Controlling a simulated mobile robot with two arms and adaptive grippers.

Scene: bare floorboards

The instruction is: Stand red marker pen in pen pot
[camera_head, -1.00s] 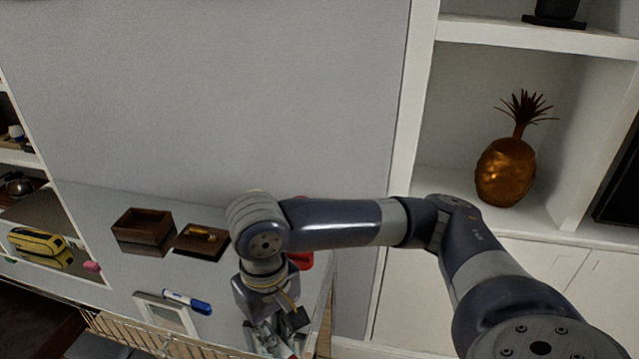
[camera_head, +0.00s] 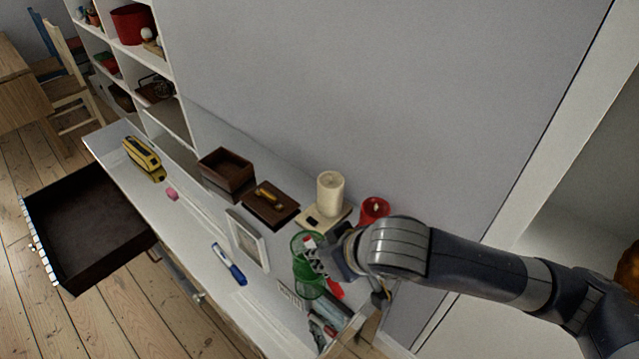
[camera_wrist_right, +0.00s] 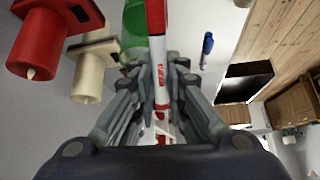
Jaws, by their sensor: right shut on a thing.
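The green pen pot (camera_head: 299,250) stands on the white top, just left of my right gripper in the head view. Part of it shows behind the marker in the right wrist view (camera_wrist_right: 135,20). My right gripper (camera_wrist_right: 160,85) is shut on the red marker pen (camera_wrist_right: 157,50), which has a white body with red lettering and a red end pointing away from the gripper. In the head view the gripper (camera_head: 335,262) overlaps the pot's right side. I cannot tell whether the marker is inside the pot or in front of it. My left gripper is not in view.
A cream candle (camera_head: 330,195) and red candle (camera_head: 375,208) stand behind. A dark drawer (camera_head: 85,225) is open.

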